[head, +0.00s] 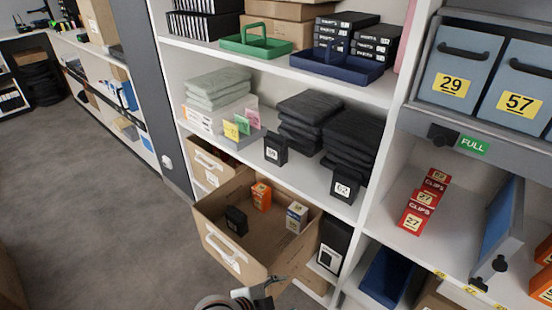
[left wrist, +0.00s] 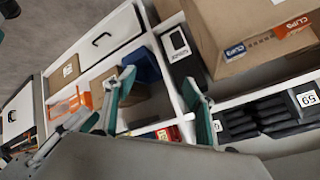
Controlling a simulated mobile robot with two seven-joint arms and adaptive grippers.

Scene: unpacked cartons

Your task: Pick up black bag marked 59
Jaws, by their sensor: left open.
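The black bag marked 59 (head: 275,150) stands upright at the front edge of the middle shelf in the head view, in front of a stack of black folded items. A black item with a 59 label (left wrist: 307,98) also shows at the right edge of the left wrist view, partly cut off. My left gripper (head: 272,288) is at the bottom of the head view, below and apart from the bag, near the open carton. In the left wrist view its teal fingers (left wrist: 158,88) are spread with nothing between them. My right gripper is not in view.
An open carton (head: 222,242) juts out below the shelf, with a black, an orange and a white box inside. A similar black bag marked 62 (head: 344,186) stands to the right. Colored cards (head: 240,125) stand to the left. The floor at left is clear.

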